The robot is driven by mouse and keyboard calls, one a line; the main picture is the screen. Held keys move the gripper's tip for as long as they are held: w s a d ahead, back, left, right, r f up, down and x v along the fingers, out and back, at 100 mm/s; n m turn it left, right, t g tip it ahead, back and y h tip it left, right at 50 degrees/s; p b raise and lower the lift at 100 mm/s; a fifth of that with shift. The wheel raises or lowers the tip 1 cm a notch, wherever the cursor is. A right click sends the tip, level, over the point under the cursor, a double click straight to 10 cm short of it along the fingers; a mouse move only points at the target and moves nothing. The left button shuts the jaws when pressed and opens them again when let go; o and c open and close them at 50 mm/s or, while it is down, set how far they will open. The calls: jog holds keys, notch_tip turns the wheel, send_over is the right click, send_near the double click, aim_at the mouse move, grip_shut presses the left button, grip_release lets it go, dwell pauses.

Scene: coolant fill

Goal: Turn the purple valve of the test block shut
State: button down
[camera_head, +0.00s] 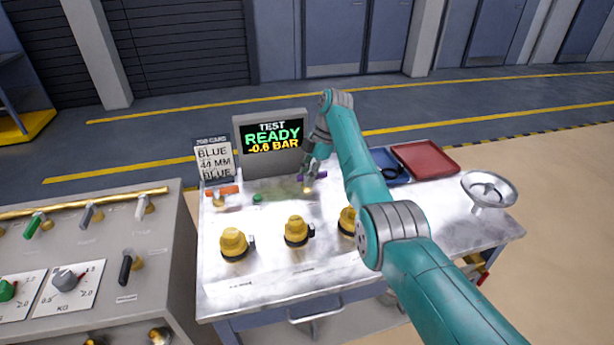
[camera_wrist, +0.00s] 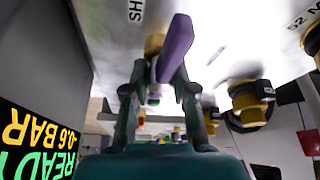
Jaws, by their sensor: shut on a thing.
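The purple valve is on the test block's metal top, in front of the display. Its purple lever (camera_wrist: 175,48) stands out from a yellow brass body (camera_wrist: 154,44) in the wrist view. In the head view only bits of the purple lever (camera_head: 321,175) show beside my gripper. My gripper (camera_head: 308,183) reaches down onto it from behind. In the wrist view my gripper (camera_wrist: 158,76) has one finger on each side of the lever and is shut on it. Part of a label starting "SH" is printed near the lever. The valve's exact angle is hard to tell.
The display (camera_head: 271,137) reads "TEST READY -0.6 BAR" close behind my gripper. An orange-handled valve (camera_head: 222,191) is to the left. Several yellow fittings (camera_head: 296,231) stand in front.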

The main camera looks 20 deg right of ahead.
dwell(0.3)
jog(key=c, duration=0.9)
grip_release()
jog(key=shift+c, duration=0.2)
jog(key=v, duration=1.2)
jog(key=shift+w+d+f, duration=0.1)
